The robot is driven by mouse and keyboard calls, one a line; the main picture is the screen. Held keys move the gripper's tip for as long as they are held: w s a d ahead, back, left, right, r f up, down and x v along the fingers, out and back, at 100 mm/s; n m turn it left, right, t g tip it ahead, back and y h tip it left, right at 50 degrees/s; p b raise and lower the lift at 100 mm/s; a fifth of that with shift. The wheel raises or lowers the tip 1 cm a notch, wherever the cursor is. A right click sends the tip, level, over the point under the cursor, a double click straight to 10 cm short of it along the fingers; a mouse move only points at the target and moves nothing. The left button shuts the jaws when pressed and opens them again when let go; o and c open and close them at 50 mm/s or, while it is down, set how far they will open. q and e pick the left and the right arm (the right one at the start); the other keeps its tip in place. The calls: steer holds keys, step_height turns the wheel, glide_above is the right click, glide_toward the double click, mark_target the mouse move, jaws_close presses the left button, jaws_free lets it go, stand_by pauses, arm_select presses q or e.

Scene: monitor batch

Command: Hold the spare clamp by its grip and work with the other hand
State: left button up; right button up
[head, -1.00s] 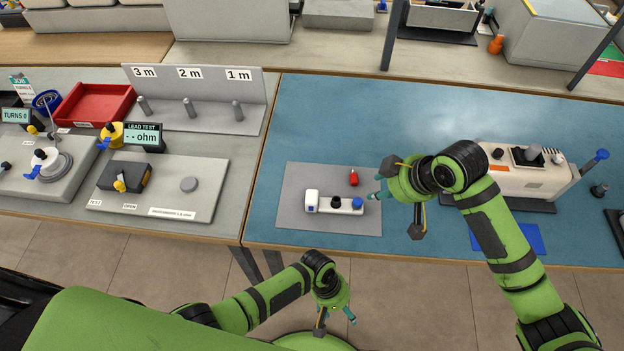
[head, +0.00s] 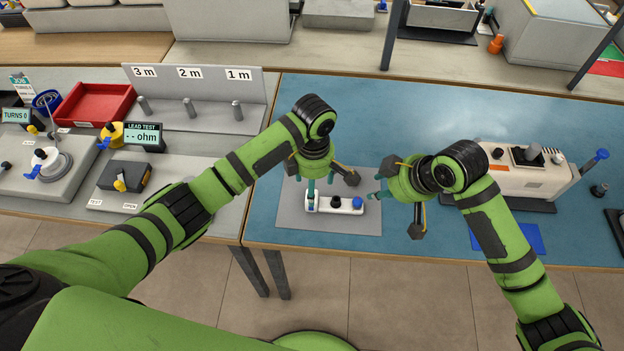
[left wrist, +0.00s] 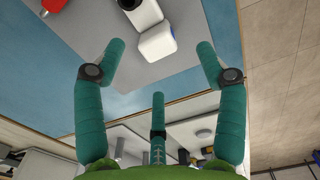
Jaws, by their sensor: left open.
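The spare clamp (head: 345,208), a white bar with a white block at its left end, a black knob and a blue right end, lies on a grey mat (head: 360,225). My left gripper (head: 320,186) is open over the clamp's white-block end. In the left wrist view the white block (left wrist: 158,42) shows between the spread fingertips, with no visible grasp; contact cannot be told. My right gripper (head: 376,189) points left, just right of the blue end. Its fingertips look apart and empty. My left gripper hides the red piece in the head view; it shows in the left wrist view (left wrist: 54,5).
A white-and-grey machine (head: 525,178) with a blue-ended lever stands right of my right gripper. A blue pad (head: 525,238) lies at the front edge. The left bench holds a lead tester (head: 143,136), a red tray (head: 95,104) and labelled posts. Blue tabletop behind the mat is clear.

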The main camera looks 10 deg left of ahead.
mark_target(335, 202)
arm_select(q)
steer(key=shift+w+a+f, duration=0.15)
steer(key=shift+w+a, duration=0.05)
steer(key=shift+a, duration=0.1)
steer(key=shift+f, duration=3.35)
jaws_close()
